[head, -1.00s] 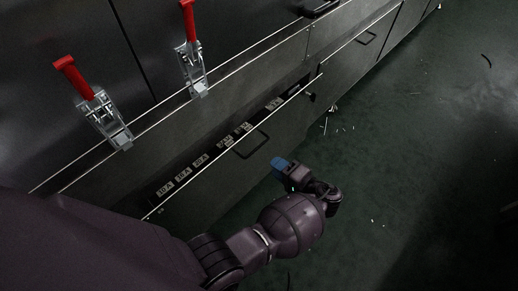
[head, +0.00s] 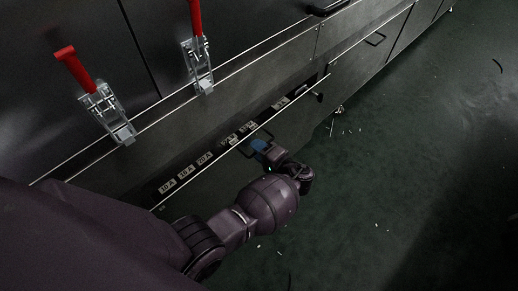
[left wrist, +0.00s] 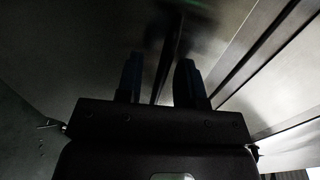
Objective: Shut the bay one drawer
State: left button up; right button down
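The drawer (head: 222,178) stands partly open in the lower cabinet front, with a pale line along its top edge. Contact cannot be told. My right gripper is out of view.
Two clamps with red levers (head: 75,68) (head: 195,18) sit on the panel above. Another closed front with a handle (head: 375,39) continues to the right. The green floor (head: 410,150) is open, with small pale scraps on it.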

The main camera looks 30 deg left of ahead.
aim_at(249, 141)
pick_arm(q)
grip_shut()
jog(key=shift+a, duration=0.1)
jog(key=x, duration=0.2)
jog(key=r+x, duration=0.1)
jog(key=x, duration=0.1)
jog(key=shift+w+a, duration=0.1)
jog(key=shift+a, duration=0.1)
grip_release()
jog(key=shift+d, duration=0.1)
